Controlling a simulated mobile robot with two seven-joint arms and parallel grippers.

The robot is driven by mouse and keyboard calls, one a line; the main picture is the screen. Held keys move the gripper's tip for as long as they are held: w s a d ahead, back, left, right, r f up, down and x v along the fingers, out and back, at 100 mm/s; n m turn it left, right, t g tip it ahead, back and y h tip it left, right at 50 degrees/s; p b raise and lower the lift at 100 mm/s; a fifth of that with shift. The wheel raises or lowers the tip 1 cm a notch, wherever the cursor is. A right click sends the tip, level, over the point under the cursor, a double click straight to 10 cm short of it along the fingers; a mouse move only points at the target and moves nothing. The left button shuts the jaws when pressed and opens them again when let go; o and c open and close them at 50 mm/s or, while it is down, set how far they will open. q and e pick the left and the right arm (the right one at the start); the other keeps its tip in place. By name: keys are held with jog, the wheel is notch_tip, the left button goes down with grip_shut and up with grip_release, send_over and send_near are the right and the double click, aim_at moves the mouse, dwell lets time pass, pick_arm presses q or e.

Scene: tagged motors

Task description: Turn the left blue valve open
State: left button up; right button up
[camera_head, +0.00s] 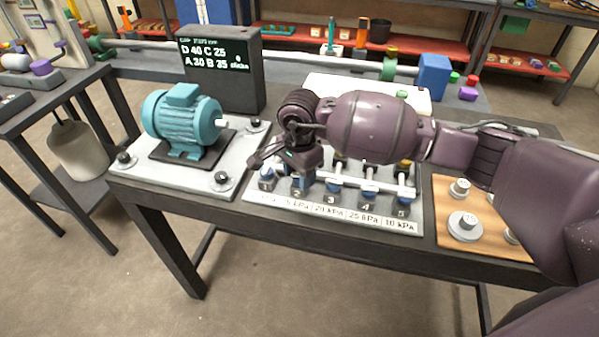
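The valve board (262,194) stands at the front of the dark table, with a row of blue valves numbered from 1 at the left and pressure labels along its front edge. The leftmost blue valve (266,180) is partly hidden under my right gripper. The blue valve marked 2 (297,191) is just right of it. My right gripper (279,168) points down over the board's left end, its fingers spread apart. I cannot tell whether a finger touches a valve. My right arm comes in from the right and covers the back of the board. My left gripper is not in view.
A teal motor (184,120) on a grey plate (140,180) stands to the left. Behind it is a black box with a lit display (217,61). At the right, a wooden board (447,207) carries round metal weights (464,226).

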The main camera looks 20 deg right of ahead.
jog(key=c, duration=0.6)
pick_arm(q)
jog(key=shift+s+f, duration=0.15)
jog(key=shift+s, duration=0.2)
